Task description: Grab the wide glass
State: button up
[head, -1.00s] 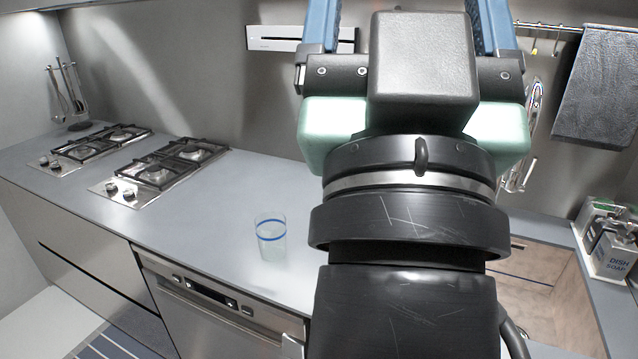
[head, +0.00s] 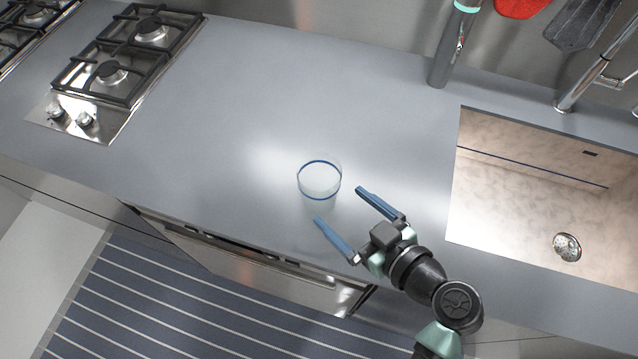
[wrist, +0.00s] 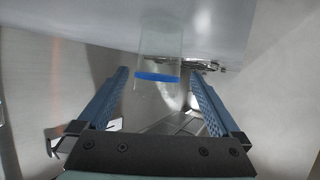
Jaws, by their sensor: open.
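The wide glass (head: 319,182) is clear with a blue band and stands upright on the grey counter, left of the sink. My gripper (head: 338,204) is open, its two blue fingers pointing up and left toward the glass. The glass appears just beyond the fingertips, and nothing is between the fingers. In the wrist view the glass (wrist: 160,62) shows ahead, roughly centred between the open fingers (wrist: 160,78).
A gas hob (head: 110,72) is at the left. A sink (head: 545,190) is at the right, with a dark cylinder (head: 452,50) behind the counter near it. The counter (head: 230,120) around the glass is clear. A striped runner (head: 150,300) lies on the floor.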

aim_at(332, 199)
jog(key=x, duration=0.3)
jog(key=shift+w+a+f+p, duration=0.1)
jog(key=shift+w+a+p, duration=0.1)
jog(key=shift+w+p, duration=0.1)
jog(key=shift+p+x, duration=0.9)
jog(key=shift+x, duration=1.7)
jog(key=c, duration=1.2)
